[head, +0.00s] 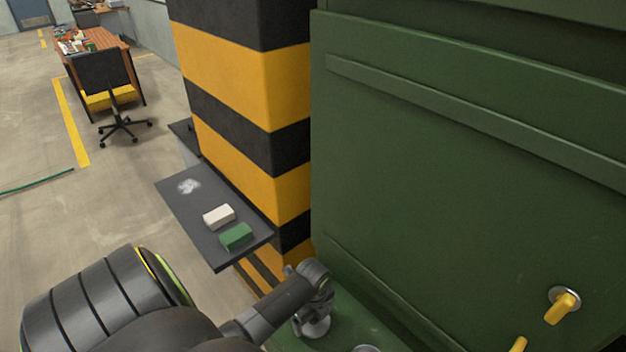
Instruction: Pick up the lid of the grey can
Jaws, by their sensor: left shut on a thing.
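My left gripper (314,300) comes in from the bottom left and points down over the green ledge at the foot of the green machine. It is shut on a small grey, rounded thing (316,328), which looks like the lid. The gripper partly hides it, and I cannot tell whether it touches a can or the ledge beneath. Another round grey top (367,349) shows just to the right at the bottom edge, mostly cut off. My right gripper is not in view.
The green machine (460,150) fills the right side, with yellow handles (562,308) low on it. A striped pillar (250,90) stands left of it. A dark shelf (200,222) carries a white block (219,216) and a green block (236,237). Open floor lies further left.

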